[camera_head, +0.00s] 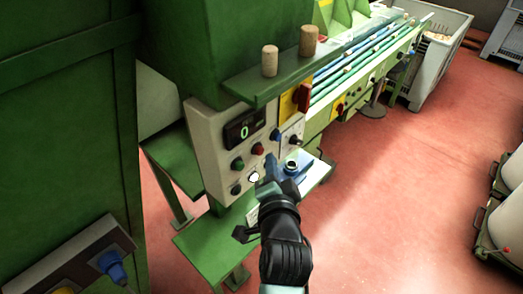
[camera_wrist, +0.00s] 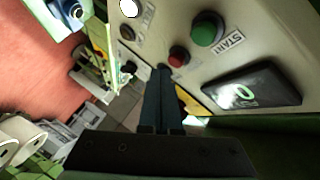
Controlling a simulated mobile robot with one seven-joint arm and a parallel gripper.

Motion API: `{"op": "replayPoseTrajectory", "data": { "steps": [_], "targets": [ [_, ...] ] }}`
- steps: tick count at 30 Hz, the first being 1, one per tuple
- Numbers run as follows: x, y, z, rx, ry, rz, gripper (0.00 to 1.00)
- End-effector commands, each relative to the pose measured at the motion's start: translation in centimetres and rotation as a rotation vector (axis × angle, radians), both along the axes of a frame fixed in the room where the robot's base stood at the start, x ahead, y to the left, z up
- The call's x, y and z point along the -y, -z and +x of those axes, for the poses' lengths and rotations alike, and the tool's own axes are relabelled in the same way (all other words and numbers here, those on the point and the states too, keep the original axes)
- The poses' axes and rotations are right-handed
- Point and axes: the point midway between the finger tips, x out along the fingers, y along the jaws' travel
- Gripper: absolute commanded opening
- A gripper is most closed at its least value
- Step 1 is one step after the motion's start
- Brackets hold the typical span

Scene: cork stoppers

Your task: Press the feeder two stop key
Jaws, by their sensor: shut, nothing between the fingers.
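A pale control panel (camera_head: 212,150) on the green machine carries a green button (camera_head: 238,164) and a red button (camera_head: 258,149) below a display reading 0 (camera_head: 243,128). In the wrist view the green button (camera_wrist: 207,28) has a START label (camera_wrist: 229,42) beside it, and the red button (camera_wrist: 179,57) sits close to my fingertips. No label naming feeder two can be read. My gripper (camera_head: 271,165) is shut and empty in front of the panel's right part. In the wrist view my gripper (camera_wrist: 163,75) points toward the panel; whether it touches cannot be told.
A white lit button (camera_head: 254,177), a dark knob (camera_head: 236,190) and a blue knob (camera_head: 275,134) are on the same panel. Two corks, one left (camera_head: 269,60) and one right (camera_head: 309,41), stand on the green ledge (camera_head: 262,88) above.

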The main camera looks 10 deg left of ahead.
Motion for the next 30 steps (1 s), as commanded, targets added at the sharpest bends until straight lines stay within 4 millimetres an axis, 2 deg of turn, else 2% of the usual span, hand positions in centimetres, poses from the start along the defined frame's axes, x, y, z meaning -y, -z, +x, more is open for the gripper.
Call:
{"op": "replayPoseTrajectory", "data": {
  "steps": [8,22,30],
  "targets": [
    [0.3,0.1,-0.2,0.000,0.001,0.000,0.00],
    [3.8,0.1,-2.7,-0.001,0.003,0.001,0.00],
    [4.1,0.0,-3.0,-0.001,0.001,0.000,0.00]
  ]
}}
